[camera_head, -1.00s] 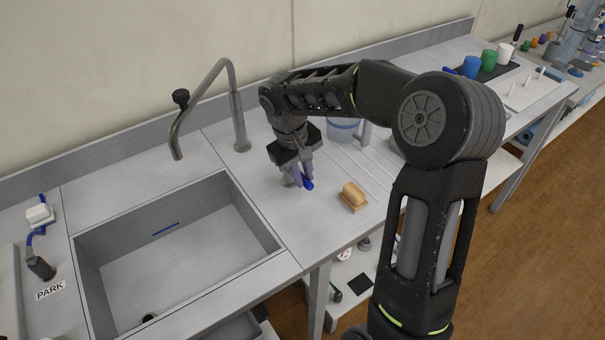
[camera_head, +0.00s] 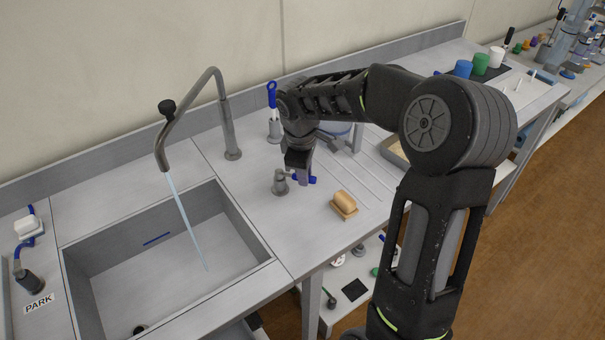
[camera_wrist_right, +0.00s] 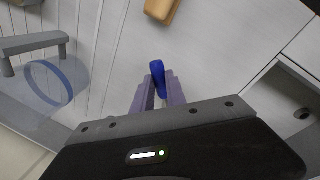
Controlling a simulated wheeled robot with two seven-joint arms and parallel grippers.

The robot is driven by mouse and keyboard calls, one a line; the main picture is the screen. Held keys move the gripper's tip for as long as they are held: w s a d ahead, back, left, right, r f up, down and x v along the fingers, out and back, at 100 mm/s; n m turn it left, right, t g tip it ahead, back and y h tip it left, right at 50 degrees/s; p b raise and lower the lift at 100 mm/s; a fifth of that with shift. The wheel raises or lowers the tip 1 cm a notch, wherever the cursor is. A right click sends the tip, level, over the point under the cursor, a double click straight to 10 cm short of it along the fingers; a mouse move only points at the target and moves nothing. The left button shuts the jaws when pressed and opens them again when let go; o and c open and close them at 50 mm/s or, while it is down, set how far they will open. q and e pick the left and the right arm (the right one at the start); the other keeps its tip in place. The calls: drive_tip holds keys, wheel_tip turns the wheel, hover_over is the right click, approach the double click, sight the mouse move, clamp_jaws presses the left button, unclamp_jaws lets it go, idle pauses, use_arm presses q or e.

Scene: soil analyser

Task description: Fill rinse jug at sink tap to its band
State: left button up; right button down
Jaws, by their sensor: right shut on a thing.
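The rinse jug is a clear vessel with a blue band (camera_wrist_right: 62,82), standing on the ribbed drainer in the right wrist view. In the head view it is mostly hidden behind my right arm. The sink tap (camera_head: 224,120) has a bent spout, and a thin stream of water (camera_head: 185,215) falls from it into the sink (camera_head: 205,285). My right gripper (camera_head: 302,178) is shut on a blue lever (camera_wrist_right: 157,78) beside a short grey post (camera_head: 281,183) on the counter right of the sink. The jug is apart from the gripper and not under the spout. My left gripper is out of view.
A tan block on a small wooden stand (camera_head: 344,205) sits close to my right gripper. A blue-handled tool (camera_head: 272,95) stands upright behind it. A PARK label (camera_head: 39,303) and a hose fitting lie left of the sink. The sink basin is largely clear.

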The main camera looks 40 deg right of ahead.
drive_tip(key=shift+w+d+n, duration=0.4)
drive_tip(key=shift+n, duration=0.5)
drive_tip(key=c, duration=1.3)
unclamp_jaws()
drive_tip(key=shift+c, duration=0.2)
wheel_tip(320, 180, up, 8)
drive_tip(key=s+a, duration=0.1)
drive_tip(key=shift+f+b, duration=0.15)
drive_tip(key=shift+b, duration=0.15)
drive_tip(key=shift+s, duration=0.1)
